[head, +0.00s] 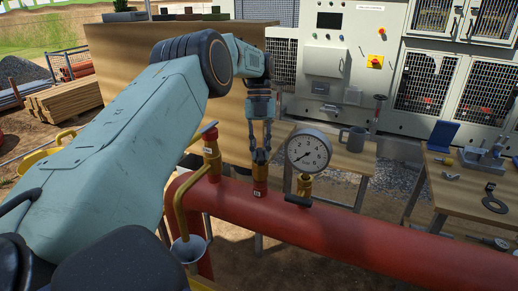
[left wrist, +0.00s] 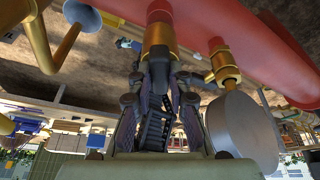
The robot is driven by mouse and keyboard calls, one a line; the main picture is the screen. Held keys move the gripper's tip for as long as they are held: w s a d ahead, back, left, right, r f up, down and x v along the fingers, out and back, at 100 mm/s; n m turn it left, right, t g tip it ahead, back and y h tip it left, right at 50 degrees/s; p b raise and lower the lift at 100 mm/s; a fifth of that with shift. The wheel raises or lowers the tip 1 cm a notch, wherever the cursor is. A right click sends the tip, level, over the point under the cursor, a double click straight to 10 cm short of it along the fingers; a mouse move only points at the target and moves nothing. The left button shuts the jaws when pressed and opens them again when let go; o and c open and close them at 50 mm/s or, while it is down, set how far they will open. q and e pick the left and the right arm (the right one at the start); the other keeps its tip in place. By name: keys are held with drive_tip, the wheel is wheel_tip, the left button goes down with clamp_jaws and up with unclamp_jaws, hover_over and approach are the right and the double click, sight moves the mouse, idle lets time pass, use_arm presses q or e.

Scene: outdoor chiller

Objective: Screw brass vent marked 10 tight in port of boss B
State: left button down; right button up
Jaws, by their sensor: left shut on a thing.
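My left gripper (head: 260,156) points down over a small red boss (head: 260,189) on top of the red pipe (head: 350,225). The boss has a small label too small to read. In the left wrist view, which looks upside down along the fingers, my left gripper (left wrist: 156,72) is shut on the end of a brass fitting (left wrist: 158,38). The fitting lines up with the boss and appears to meet it; its thread and any number on it are hidden. My right gripper is not in view.
A pressure gauge (head: 308,150) on a brass stem stands close right of the boss; its back shows in the left wrist view (left wrist: 241,130). Benches (head: 340,157) hold a mug and tools behind.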

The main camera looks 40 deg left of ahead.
use_arm(q)
drive_tip(key=c, duration=1.3)
unclamp_jaws()
drive_tip(key=shift+a+f, duration=0.1)
drive_tip(key=shift+f, duration=0.1)
drive_tip(key=shift+c, duration=0.2)
drive_tip(key=shift+o, duration=0.9)
drive_tip(key=shift+o, duration=0.3)
drive_tip(key=shift+w, duration=0.1)
